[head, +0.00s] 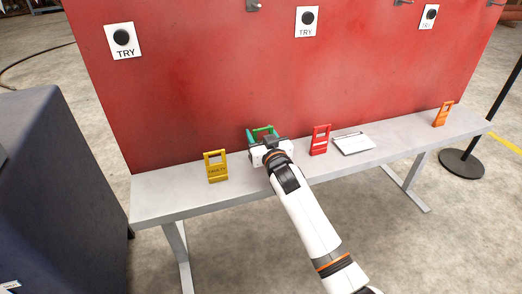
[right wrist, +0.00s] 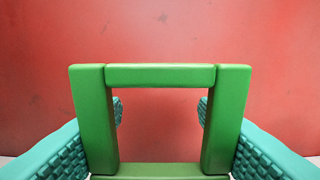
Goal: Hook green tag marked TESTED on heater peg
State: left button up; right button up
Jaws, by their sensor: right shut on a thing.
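The green tag (head: 263,130) stands at the bench's back, close to the red panel. Its top is an open rectangular loop, and no lettering on it shows. My right gripper (head: 264,138) is shut on the tag's sides. In the right wrist view the teal ribbed fingers flank the green tag (right wrist: 160,75), loop upright, red panel behind. I cannot tell whether its lower edge touches the bench. Grey pegs stick out at the panel's top: one left of centre (head: 253,5), one further right (head: 403,2). No heater label is readable. My left gripper is not in view.
On the grey bench (head: 160,205) stand a yellow FAULTY tag (head: 216,168), a red tag (head: 320,140) and an orange tag (head: 443,114). A white flat plate (head: 353,144) lies right of the red tag. Black TRY buttons (head: 122,37) sit on the panel (head: 210,80).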

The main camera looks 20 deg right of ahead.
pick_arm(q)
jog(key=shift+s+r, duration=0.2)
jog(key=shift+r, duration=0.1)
pick_arm(e)
notch_tip(320, 180, down, 4)
jog(key=shift+f, duration=0.15)
pick_arm(q)
jog(key=shift+b, duration=0.3)
pick_arm(e)
jog(key=shift+f, duration=0.15)
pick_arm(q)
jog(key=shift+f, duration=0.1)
pick_arm(e)
jog(key=o, duration=1)
